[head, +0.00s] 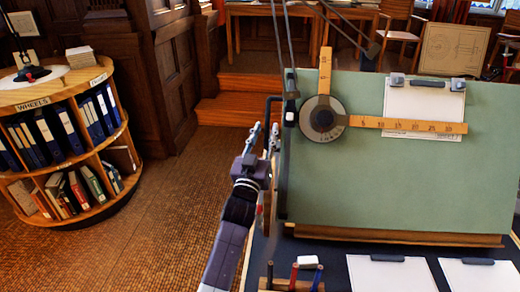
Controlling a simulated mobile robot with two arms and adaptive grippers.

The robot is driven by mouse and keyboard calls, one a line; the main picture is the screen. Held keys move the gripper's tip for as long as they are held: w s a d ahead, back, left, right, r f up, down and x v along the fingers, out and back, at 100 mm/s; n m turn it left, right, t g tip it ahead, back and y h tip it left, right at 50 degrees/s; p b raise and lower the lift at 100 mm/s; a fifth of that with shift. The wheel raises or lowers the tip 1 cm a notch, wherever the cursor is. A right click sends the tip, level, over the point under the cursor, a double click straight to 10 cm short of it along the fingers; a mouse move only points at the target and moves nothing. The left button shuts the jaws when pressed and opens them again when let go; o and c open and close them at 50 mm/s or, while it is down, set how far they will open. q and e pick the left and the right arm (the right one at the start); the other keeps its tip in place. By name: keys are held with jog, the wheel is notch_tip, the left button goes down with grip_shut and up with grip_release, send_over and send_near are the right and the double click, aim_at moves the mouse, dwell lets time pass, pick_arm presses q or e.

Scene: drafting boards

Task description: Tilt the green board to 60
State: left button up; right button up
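The green board (390,190) stands steeply tilted at the right, with a wooden ledge along its lower edge. I cannot read its angle. A drafting arm with a round dial (323,118) and two wooden rulers lies across its upper part. A paper sheet (425,108) is clipped at its top. A dark bent handle (271,98) shows at the board's left edge. My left gripper (263,137) is just left of the board, below this handle, its two fingers apart with nothing visible between them. Contact with the board's side cannot be told. My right gripper is not in view.
A dark desk top (335,270) before the board holds white sheets (390,273) and a pen rack (293,284). A round bookshelf (62,90) with binders stands at left. The tiled floor (165,205) between is clear. Wooden steps (240,107) and tables lie behind.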

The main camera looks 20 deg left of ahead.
pick_arm(q)
jog(key=v, duration=0.9)
jog(key=shift+s, duration=0.15)
